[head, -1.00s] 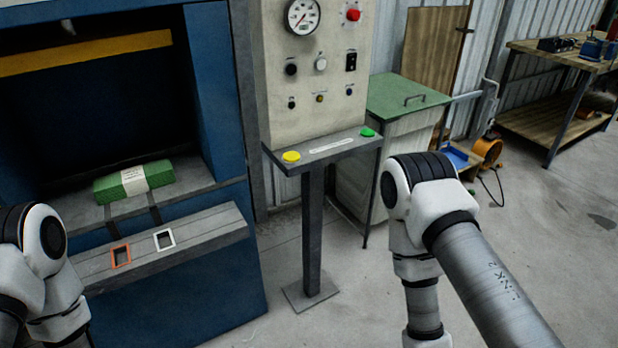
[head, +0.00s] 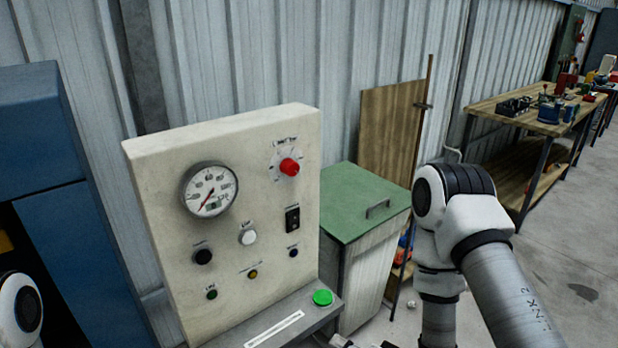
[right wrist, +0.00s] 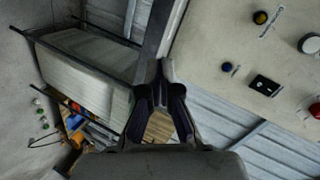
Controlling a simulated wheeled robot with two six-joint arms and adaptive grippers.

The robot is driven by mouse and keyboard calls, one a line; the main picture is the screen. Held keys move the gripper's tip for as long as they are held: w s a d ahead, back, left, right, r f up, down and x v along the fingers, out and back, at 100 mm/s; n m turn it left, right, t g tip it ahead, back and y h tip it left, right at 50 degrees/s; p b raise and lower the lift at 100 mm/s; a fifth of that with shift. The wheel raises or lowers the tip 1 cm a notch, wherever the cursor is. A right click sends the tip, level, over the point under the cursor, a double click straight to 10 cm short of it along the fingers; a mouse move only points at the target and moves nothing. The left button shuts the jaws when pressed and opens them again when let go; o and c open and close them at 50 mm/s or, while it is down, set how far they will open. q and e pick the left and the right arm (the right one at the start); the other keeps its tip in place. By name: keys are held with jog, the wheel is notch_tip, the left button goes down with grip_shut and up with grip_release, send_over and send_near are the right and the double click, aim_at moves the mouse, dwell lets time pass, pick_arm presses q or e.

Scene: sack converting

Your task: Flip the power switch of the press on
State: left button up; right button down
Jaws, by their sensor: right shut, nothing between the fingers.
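The press's control panel (head: 160,190) is a cream upright board. Its black rocker switch (head: 292,219) sits at the right, below a red knob; the switch position is too small to read. The switch also shows in the right wrist view (right wrist: 264,84), right of my right gripper (right wrist: 163,88). That gripper is shut and empty, apart from the panel face. In the head view only a bit of it (head: 362,344) shows at the bottom edge, below the panel's right side. My left gripper is out of view; only a piece of my left arm shows at the left edge.
The panel also holds a gauge (head: 210,190), a red knob (head: 290,167), a white button (head: 248,237) and small coloured lamps. A ledge with a green button (head: 323,298) juts out below. A green-lidded bin (head: 365,205) stands close on the right. A workbench (head: 540,115) is farther back.

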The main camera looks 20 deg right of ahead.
pick_arm(q)
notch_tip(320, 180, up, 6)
jog(key=p, duration=0.4)
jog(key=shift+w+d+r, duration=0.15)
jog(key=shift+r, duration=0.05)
pick_arm(e)
notch_tip(320, 180, up, 18)
jog(key=w+d+m+t+y, duration=0.1)
jog(key=w+m+t, duration=0.1)
jog(key=m+t, duration=0.2)
jog(key=shift+w+d+r+t, duration=0.15)
jog(key=shift+d+t, duration=0.25)
jog(key=shift+t, duration=0.2)
